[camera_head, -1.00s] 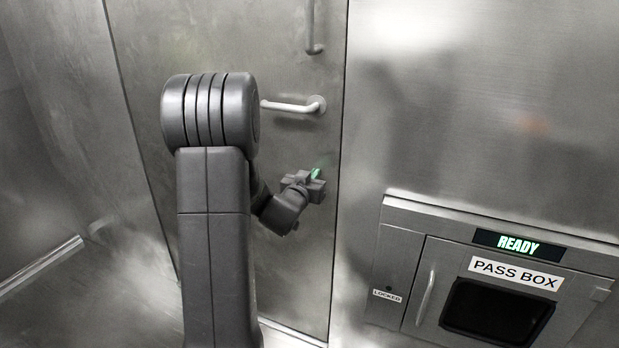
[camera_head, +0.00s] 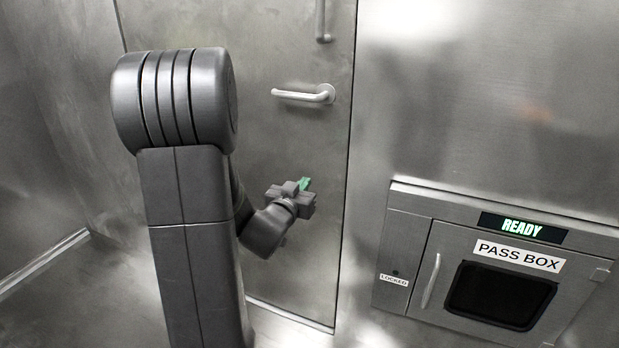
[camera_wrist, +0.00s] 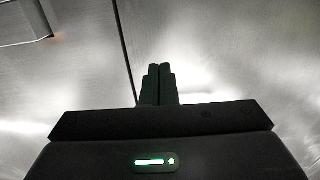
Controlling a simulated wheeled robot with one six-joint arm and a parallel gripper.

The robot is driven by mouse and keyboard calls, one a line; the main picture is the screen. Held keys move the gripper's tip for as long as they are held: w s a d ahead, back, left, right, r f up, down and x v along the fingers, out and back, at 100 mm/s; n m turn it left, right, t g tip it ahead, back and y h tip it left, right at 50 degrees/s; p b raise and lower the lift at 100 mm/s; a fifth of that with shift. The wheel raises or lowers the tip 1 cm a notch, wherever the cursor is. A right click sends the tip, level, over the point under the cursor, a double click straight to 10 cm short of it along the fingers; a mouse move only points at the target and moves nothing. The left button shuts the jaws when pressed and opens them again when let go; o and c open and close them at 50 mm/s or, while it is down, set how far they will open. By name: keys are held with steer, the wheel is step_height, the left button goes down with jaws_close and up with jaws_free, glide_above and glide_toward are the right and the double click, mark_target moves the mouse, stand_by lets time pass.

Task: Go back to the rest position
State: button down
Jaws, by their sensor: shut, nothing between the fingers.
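My gripper (camera_head: 305,184) is in front of the metal door in the head view, below and a little left of the door's lever handle (camera_head: 306,95). In the wrist view my gripper (camera_wrist: 159,72) shows its two dark fingers pressed together, with nothing between them. It appears apart from the door and the handle. My arm is bent, its large upper joint at the left of the head view.
The metal door (camera_head: 265,140) has a vertical bar handle (camera_head: 322,20) near the top. A pass box (camera_head: 500,270) is set in the wall at right, with a lit READY display (camera_head: 523,228), a LOCKED label and a small handle (camera_head: 430,281). A rail runs low at left.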

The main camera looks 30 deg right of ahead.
steer(key=shift+s+a, duration=0.2)
steer(key=shift+a, duration=0.05)
